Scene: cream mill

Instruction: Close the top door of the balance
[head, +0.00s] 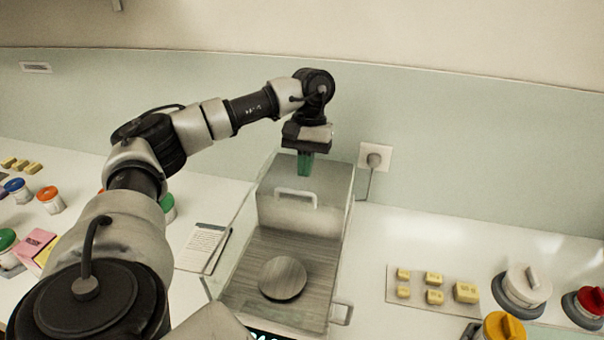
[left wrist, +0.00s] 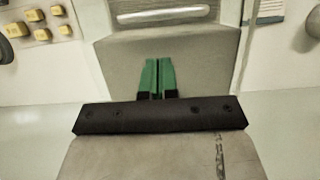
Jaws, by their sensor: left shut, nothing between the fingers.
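The balance (head: 249,296) stands on the white bench, with a clear case around a round metal weighing pan (head: 283,278). The white handle of the top door (head: 296,196) is toward the rear of the case, so the door appears slid back. Its clear pane is hard to make out. The handle also shows at the top of the left wrist view (left wrist: 165,14). My left gripper (head: 304,175) points down at the rear of the balance, behind the handle. Its green fingers are together and empty in the left wrist view (left wrist: 158,62). My right gripper is not in view.
A tray of yellow weights (head: 420,292) lies right of the balance, with lidded jars (head: 525,286) beyond. A printed sheet (head: 203,246) lies to the left, with more jars (head: 50,199) farther left. A wall socket (head: 375,157) with a cable is behind.

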